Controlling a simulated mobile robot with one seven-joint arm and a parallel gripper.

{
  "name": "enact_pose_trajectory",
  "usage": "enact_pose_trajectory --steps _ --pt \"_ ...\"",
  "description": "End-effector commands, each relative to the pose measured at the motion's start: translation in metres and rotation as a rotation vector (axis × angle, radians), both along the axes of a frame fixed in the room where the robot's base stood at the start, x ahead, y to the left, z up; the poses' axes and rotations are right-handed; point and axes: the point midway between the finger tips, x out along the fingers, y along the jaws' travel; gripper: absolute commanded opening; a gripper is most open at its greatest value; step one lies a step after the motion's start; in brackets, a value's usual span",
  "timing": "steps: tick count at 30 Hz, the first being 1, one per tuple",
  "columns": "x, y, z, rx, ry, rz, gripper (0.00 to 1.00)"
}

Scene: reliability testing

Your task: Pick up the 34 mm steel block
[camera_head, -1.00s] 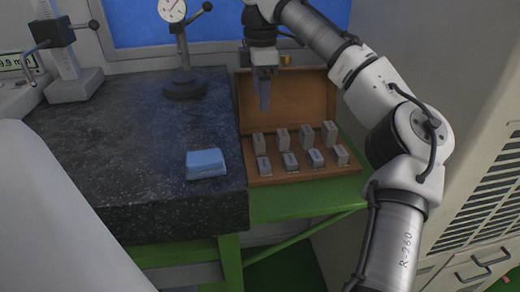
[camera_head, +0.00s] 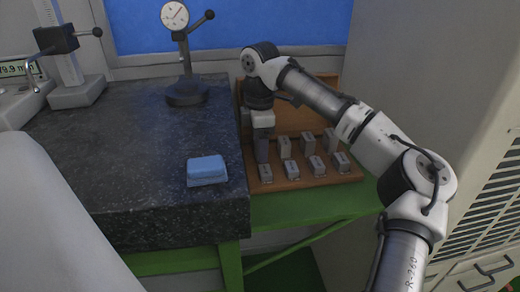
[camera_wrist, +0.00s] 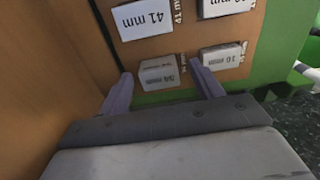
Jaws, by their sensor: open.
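In the wrist view a grey steel block (camera_wrist: 158,74), whose small marking seems to read 34 mm, stands in the wooden case between and just beyond my two fingertips. My gripper (camera_wrist: 162,79) is open, with one finger on each side of this block in the picture and nothing held. I cannot tell whether the fingers touch it. In the head view my gripper (camera_head: 262,158) points down at the left end of the back row of blocks and hides the block there.
A block marked 41 mm (camera_wrist: 145,20) and another block (camera_wrist: 224,56) are close by. Several blocks fill the wooden case (camera_head: 352,174), whose lid stands up behind. A dark granite slab (camera_head: 120,150) with a blue cloth (camera_head: 206,170) and a dial gauge stand (camera_head: 186,92) lies left.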

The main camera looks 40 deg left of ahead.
Motion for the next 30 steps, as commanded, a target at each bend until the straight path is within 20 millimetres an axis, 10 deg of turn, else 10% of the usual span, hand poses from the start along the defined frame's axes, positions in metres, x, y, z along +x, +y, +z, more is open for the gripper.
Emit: enact_pose_trajectory --steps 4,17,30 --pt "0.0 0.0 0.0 0.0 0.0 0.0 0.64" --pt "0.0 0.0 0.0 0.0 0.0 0.0 0.08" --pt "0.001 0.001 0.013 0.002 -0.001 -0.001 0.08"
